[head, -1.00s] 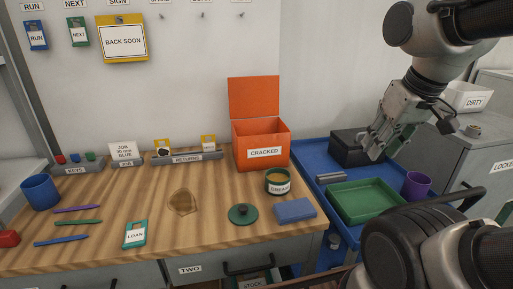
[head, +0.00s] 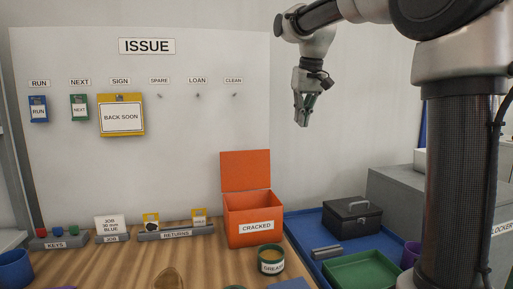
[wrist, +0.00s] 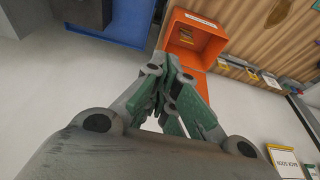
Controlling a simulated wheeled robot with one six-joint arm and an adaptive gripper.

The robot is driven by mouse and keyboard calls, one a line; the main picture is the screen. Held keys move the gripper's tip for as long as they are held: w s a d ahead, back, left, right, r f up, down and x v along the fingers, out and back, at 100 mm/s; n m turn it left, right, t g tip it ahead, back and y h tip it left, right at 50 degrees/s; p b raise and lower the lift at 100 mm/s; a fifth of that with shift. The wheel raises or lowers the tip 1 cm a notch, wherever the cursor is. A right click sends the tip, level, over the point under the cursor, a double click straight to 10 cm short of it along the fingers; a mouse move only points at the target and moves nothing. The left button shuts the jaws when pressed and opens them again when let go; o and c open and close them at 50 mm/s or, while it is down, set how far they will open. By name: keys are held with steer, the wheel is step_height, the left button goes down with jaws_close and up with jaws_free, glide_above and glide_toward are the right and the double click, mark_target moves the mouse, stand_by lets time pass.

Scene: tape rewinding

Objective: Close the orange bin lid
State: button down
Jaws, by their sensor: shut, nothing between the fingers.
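The orange bin (head: 254,228), labelled CRACKED, stands at the back right of the wooden table. Its orange lid (head: 245,170) is raised upright along the back edge, so the bin is open. My gripper (head: 303,122) is high in front of the wall, above and to the right of the lid, and touches nothing. Its fingers are closed together and empty. In the wrist view the gripper (wrist: 168,112) partly covers the lid, and the open bin (wrist: 195,38) shows beyond the fingers with something yellowish inside.
A grease tin (head: 271,260) stands just in front of the bin. A blue tray (head: 300,225) with a black toolbox (head: 351,218) and a green tray (head: 362,272) lies to the right. The returns rack (head: 176,233) is left of the bin. The air above the bin is clear.

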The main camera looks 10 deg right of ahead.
steer(key=w+a, duration=0.4)
steer(key=w, duration=0.9)
glide_toward(257, 144)
steer(key=s+a, duration=0.1)
steer(key=s, duration=0.2)
steer(key=shift+g, duration=0.4)
steer(key=x, duration=0.9)
steer(key=shift+w+a+f, duration=0.1)
